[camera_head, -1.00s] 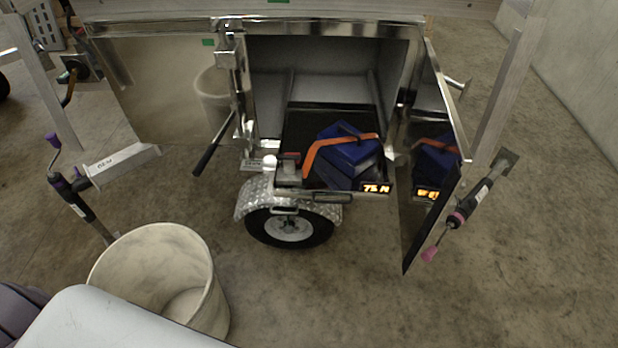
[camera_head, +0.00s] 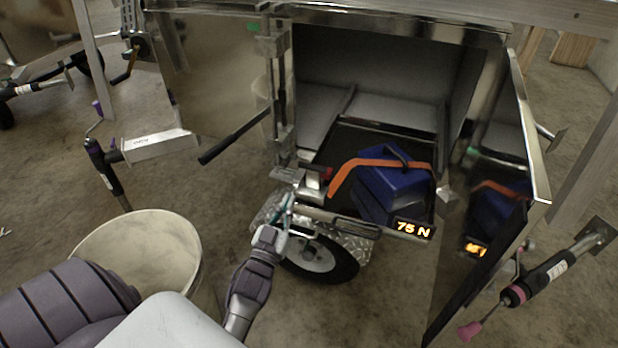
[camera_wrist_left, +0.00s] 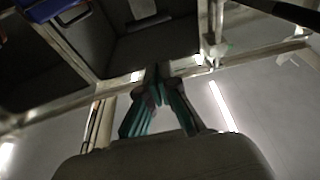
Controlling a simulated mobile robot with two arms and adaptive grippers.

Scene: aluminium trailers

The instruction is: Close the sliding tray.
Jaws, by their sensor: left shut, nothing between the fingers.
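The sliding tray (camera_head: 338,221) is pulled partly out of the open trailer compartment, and its dark surface carries a blue box (camera_head: 395,185) with an orange strap. A lit display (camera_head: 412,229) reading "75 N" is at its front. My left gripper (camera_head: 287,204) is at the left end of the tray's front edge, above the wheel. Whether it touches the tray I cannot tell. In the left wrist view its fingers (camera_wrist_left: 157,84) are together with nothing between them, close to a metal edge. Part of the blue box shows there at upper left. My right gripper is not in view.
The compartment's shiny door (camera_head: 497,205) stands open at the right and mirrors the box. A black lever (camera_head: 235,137) sticks out at the left of the opening. A pale bucket (camera_head: 135,250) stands on the floor at the left. The trailer wheel (camera_head: 320,262) is below the tray.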

